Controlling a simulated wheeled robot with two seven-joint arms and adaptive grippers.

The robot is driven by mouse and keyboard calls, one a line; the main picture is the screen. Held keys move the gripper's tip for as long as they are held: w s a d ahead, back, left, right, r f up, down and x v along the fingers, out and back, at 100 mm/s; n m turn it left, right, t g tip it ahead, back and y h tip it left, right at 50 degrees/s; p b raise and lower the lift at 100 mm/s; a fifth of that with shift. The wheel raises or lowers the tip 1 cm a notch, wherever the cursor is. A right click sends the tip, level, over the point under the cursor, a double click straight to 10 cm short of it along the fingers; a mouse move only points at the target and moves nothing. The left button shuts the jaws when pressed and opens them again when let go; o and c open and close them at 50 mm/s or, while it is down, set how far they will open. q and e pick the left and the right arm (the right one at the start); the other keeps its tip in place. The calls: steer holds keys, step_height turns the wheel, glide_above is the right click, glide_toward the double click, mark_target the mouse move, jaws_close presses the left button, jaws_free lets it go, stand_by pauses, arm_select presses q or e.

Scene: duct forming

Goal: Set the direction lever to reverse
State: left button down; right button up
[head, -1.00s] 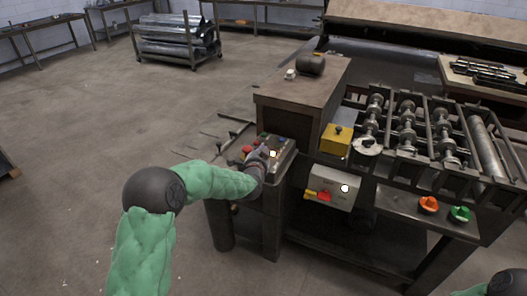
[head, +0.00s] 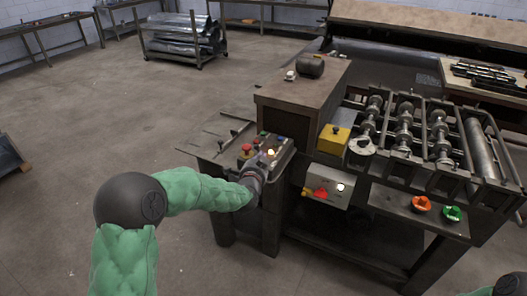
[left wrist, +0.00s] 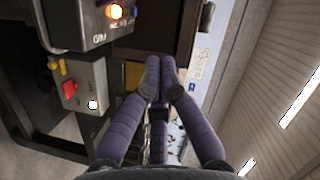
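The control panel (head: 284,158) sits on the left of the machine, with coloured buttons and a lit orange lamp. A small lever with a black knob (head: 256,143) stands there; I cannot tell whether it is the direction lever, nor read its setting. My left gripper (head: 263,160) is at the panel's front edge, covering part of it. In the left wrist view its two purple fingers (left wrist: 160,78) come together at the tips with nothing seen between them. The panel's lit lamp shows upper left there (left wrist: 116,12).
A grey box (head: 326,190) with a red and yellow switch hangs below the panel's right. A yellow block (head: 333,140) with a black knob stands by the rollers (head: 404,128). Orange (head: 421,204) and green (head: 452,213) knobs are at the right.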

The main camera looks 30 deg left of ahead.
arm_select(q)
steer(key=v, duration=0.2)
steer(key=shift+s, duration=0.35)
steer(key=s+d+f+n+g+h, duration=0.2)
steer(key=s+d+f+g+h, duration=0.3)
steer(key=f, duration=0.7)
steer(key=s+d+f+n+g, duration=0.25)
steer(key=d+f, duration=0.45)
steer(key=f, duration=0.5)
steer(key=s+d+f+n+g+h, duration=0.1)
steer(key=s+d+f, duration=0.3)
steer(key=s, duration=0.4)
steer(key=s+d+f+n+g+h, duration=0.1)
steer(key=s+d+f+n+g, duration=0.2)
steer(key=s+f, duration=0.3)
steer(key=s+d+f+n+g+h, duration=0.1)
steer(key=s+d+f, duration=0.4)
steer(key=s, duration=0.5)
steer(key=shift+n+g, duration=0.75)
steer(key=shift+g, duration=0.5)
